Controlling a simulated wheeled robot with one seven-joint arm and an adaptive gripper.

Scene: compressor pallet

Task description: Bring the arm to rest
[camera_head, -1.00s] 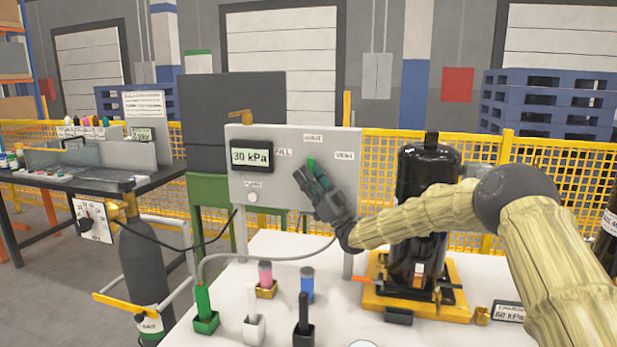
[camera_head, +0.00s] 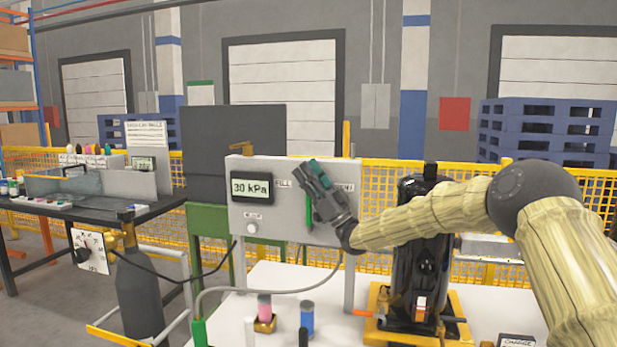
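My gripper (camera_head: 314,178) is in front of the grey control panel (camera_head: 262,212), near its upper right part, pointing up and left. It is dark with green-grey fingers, and I cannot tell whether the fingers are apart. A green lever (camera_head: 309,212) on the panel shows just left of and below the fingers, and the gripper seems apart from it. The gripper hides the panel's top label and part of the right one. My arm reaches in from the right in a pale ribbed sleeve. The panel display (camera_head: 251,187) reads 30 kPa.
A black compressor (camera_head: 422,260) stands in a yellow base (camera_head: 375,330) on the white table (camera_head: 270,278), behind and below my forearm. Pink (camera_head: 265,307) and blue (camera_head: 307,316) capped holders stand at the table's front. A dark gas cylinder (camera_head: 140,290) stands at left. Yellow mesh fence runs behind.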

